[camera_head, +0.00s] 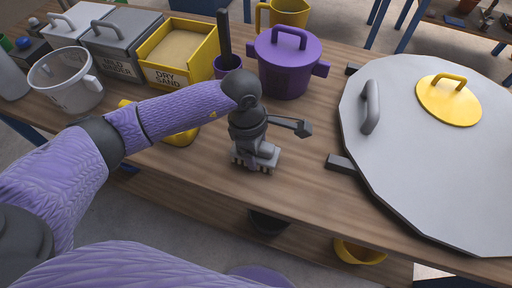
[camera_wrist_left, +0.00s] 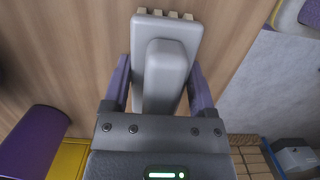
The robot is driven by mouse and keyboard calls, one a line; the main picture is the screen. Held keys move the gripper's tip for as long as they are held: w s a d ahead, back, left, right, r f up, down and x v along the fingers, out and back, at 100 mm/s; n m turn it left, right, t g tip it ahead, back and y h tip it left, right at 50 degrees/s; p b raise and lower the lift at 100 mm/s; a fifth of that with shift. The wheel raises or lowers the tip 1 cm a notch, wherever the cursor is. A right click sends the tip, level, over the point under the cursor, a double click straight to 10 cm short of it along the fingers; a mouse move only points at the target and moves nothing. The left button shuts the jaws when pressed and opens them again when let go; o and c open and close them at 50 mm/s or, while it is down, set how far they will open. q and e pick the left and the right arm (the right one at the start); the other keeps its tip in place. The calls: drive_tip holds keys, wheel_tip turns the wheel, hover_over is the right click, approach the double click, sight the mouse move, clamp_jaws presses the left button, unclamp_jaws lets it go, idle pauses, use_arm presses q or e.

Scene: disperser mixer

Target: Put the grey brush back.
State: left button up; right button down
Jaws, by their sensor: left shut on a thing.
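The grey brush (camera_head: 267,157) is in my left gripper (camera_head: 252,148), over the wooden table near its front edge. In the left wrist view the brush (camera_wrist_left: 165,65) is a pale grey block with a raised rounded handle. A row of short light bristle tufts shows at its far end. The two purple fingers of my left gripper (camera_wrist_left: 160,88) are shut on the handle from both sides. I cannot tell whether the bristles touch the tabletop. My right gripper is not in view.
A purple lidded pot (camera_head: 289,70) stands behind the brush. A small purple cup (camera_head: 228,68) with a dark upright stick and a yellow dry sand box (camera_head: 180,48) are beside it. A large grey lid (camera_head: 415,150) fills the right side. My left forearm partly hides a yellow item (camera_head: 182,138).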

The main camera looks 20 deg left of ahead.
use_arm(q)
drive_tip(key=shift+f, duration=0.2)
drive_tip(key=o, duration=1)
drive_tip(key=shift+c, duration=0.2)
drive_tip(key=shift+o, duration=0.8)
drive_tip(key=shift+r, duration=0.45)
drive_tip(key=r+p, duration=0.1)
drive_tip(key=r, duration=0.2)
drive_tip(key=a+r+p, duration=0.1)
drive_tip(key=r, duration=0.3)
drive_tip(key=r+p, duration=0.1)
drive_tip(key=r, duration=0.3)
drive_tip(key=shift+a+p, duration=0.35)
drive_tip(key=shift+a, duration=0.05)
drive_tip(key=shift+r, duration=0.2)
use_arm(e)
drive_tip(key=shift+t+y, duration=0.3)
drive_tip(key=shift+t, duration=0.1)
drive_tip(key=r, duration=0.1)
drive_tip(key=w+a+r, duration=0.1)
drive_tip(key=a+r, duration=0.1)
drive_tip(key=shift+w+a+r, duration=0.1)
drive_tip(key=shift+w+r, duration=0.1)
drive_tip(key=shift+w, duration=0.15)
